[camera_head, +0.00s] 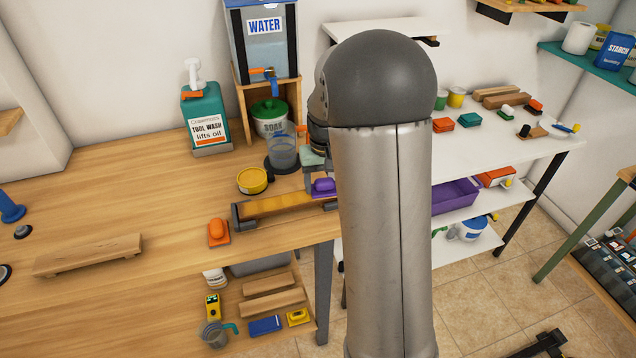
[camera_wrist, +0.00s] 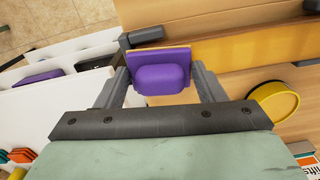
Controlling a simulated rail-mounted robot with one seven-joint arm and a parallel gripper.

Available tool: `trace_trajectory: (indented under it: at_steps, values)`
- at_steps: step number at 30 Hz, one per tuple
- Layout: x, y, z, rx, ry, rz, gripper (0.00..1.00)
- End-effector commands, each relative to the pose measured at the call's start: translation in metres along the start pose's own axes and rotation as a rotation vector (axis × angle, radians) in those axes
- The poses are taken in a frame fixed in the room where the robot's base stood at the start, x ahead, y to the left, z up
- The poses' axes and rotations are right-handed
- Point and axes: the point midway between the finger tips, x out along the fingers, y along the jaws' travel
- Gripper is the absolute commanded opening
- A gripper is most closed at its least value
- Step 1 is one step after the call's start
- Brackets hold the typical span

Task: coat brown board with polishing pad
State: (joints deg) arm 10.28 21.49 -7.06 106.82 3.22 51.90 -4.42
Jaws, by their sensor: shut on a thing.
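My gripper (camera_wrist: 162,84) is shut on the purple polishing pad (camera_wrist: 162,78), one finger at each side of its grip. The pad also shows in the head view (camera_head: 323,187), beside my arm. A brown board (camera_head: 285,204) lies on the bench between dark end clamps, with a glossy amber strip along it; it also shows in the wrist view (camera_wrist: 240,46). The pad is at the board's right end in the head view; I cannot tell whether it touches. My arm hides part of that end. Another brown board (camera_head: 88,255) lies on the bench at left.
A round yellow tin (camera_head: 252,180) stands behind the clamped board. An orange pad (camera_head: 218,231) sits at its left end. A clear jug (camera_head: 283,152), soap tub (camera_head: 270,117) and teal wash bottle (camera_head: 207,118) stand at the back. The bench's left middle is clear.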

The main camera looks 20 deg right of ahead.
Motion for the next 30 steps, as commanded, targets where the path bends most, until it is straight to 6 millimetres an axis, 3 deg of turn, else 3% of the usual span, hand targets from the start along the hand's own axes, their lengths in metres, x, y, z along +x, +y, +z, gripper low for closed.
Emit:
trace_trajectory:
  at_steps: [4,14,30]
  values:
    - [0.001,0.01,-0.001,0.002,0.0,0.0,0.37]
    - [0.0,0.011,-0.001,0.001,-0.001,0.0,0.37]
    - [-0.051,0.011,-0.001,0.001,0.001,0.0,0.37]
